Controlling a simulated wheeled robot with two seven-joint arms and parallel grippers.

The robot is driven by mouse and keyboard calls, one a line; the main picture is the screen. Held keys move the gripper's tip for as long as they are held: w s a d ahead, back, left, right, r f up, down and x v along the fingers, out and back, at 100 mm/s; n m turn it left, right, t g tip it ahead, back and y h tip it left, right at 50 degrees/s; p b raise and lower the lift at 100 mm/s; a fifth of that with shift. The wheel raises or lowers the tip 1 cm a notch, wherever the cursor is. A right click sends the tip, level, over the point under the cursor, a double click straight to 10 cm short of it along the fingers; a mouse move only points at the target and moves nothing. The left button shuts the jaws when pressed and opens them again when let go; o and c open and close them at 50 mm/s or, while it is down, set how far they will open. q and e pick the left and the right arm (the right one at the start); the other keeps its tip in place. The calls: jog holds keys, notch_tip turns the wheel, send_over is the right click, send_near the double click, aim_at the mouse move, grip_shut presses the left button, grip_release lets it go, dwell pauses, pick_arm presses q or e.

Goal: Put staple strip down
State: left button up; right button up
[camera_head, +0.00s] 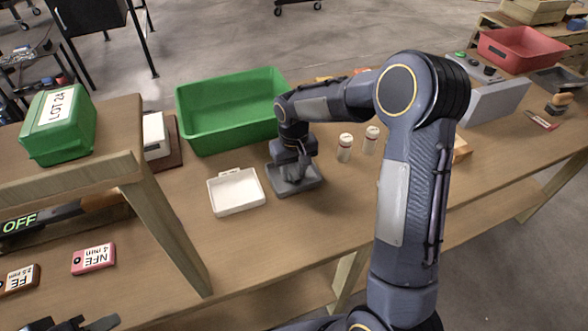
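My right arm reaches over the table and bends down, with its gripper (294,172) low over a small grey tray (312,184). The fingers are small and dark against the tray, and I cannot tell whether they are open or shut. I cannot make out a staple strip; it may be hidden by the gripper or too small to see. A white shallow tray (236,205) lies just left of the grey tray and looks empty. A dark part of my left gripper (72,325) shows at the bottom left edge, mostly cut off.
A green bin (215,108) stands behind the trays. Two white bottles (345,148) stand right of the gripper. A raised wooden stand holds a green LOT 24 box (60,122); below are an OFF display (20,224) and labelled blocks (93,258). A red bin (522,50) is far right.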

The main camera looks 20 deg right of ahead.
aim_at(294, 174)
jog(key=shift+r, duration=0.3)
jog(key=shift+w+r, duration=0.1)
jog(key=shift+r, duration=0.3)
notch_tip(294, 174, up, 10)
jog(key=s+r+t+y, duration=0.2)
jog(key=s+r, duration=0.3)
jog(key=s, duration=0.7)
jog(key=s+a+f+t+y, duration=0.1)
jog(key=s+a+f, duration=0.1)
jog(key=s, duration=0.5)
jog(key=s+a+f+m+t, duration=0.1)
jog(key=s+f+t, duration=0.1)
jog(key=s, duration=0.5)
jog(key=shift+s+a+t+y, duration=0.3)
jog(key=shift+s+a+y, duration=0.05)
jog(key=shift+s+y, duration=0.05)
